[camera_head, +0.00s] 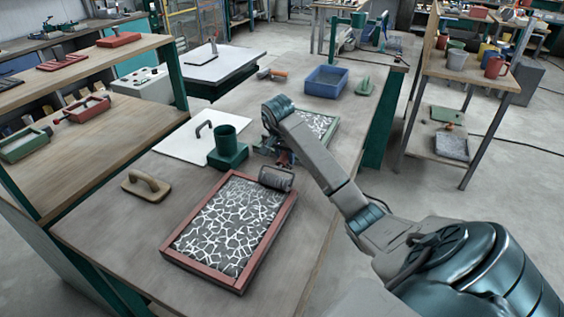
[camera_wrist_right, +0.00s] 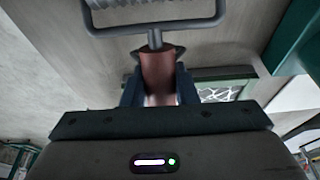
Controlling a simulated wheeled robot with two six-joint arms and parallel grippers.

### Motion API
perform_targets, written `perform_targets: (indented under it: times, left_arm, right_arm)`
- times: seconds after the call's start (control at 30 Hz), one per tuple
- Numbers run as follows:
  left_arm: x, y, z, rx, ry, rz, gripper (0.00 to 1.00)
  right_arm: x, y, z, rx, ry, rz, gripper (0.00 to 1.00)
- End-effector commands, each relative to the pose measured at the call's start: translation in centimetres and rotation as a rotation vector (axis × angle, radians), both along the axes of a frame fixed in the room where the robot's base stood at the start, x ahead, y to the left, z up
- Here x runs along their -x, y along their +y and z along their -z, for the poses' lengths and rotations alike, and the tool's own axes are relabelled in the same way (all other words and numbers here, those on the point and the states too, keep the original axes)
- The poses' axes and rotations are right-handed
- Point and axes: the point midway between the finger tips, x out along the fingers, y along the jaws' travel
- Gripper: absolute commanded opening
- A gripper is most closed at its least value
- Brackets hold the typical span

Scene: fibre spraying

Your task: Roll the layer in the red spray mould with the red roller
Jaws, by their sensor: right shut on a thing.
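The red spray mould (camera_head: 201,271) lies on the near part of the workbench, a shallow frame with a dark layer (camera_head: 228,225) covered in white strands. My right gripper (camera_head: 283,157) is shut on the red handle of the roller (camera_head: 276,178). The roller's dark drum is at the mould's far right corner; I cannot tell whether it touches the layer. In the right wrist view the red-brown handle (camera_wrist_right: 157,72) stands between the fingers (camera_wrist_right: 158,88), and the wire frame and part of the drum show at the top edge. My left gripper is not in view.
A green mould (camera_head: 331,128) lies partly behind my right arm. A wooden float (camera_head: 146,186) is left of the red mould. A blue tray (camera_head: 326,82) stands farther back.

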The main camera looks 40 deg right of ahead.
Motion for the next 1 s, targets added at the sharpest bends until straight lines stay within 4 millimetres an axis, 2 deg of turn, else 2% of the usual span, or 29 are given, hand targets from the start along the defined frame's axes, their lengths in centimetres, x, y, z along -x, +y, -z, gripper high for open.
perform_targets:
  times: [0.4,0.67,1.0]
  left_arm:
    - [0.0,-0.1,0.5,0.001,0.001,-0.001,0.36]
    - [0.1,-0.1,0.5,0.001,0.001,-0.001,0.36]
    - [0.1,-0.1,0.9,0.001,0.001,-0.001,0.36]
  right_arm:
    - [-1.2,-3.0,0.3,-0.004,0.006,0.001,0.0]
    - [-1.6,-3.9,0.2,-0.003,0.005,0.0,0.0]
    - [-2.8,-6.8,0.3,-0.004,0.003,0.001,0.0]
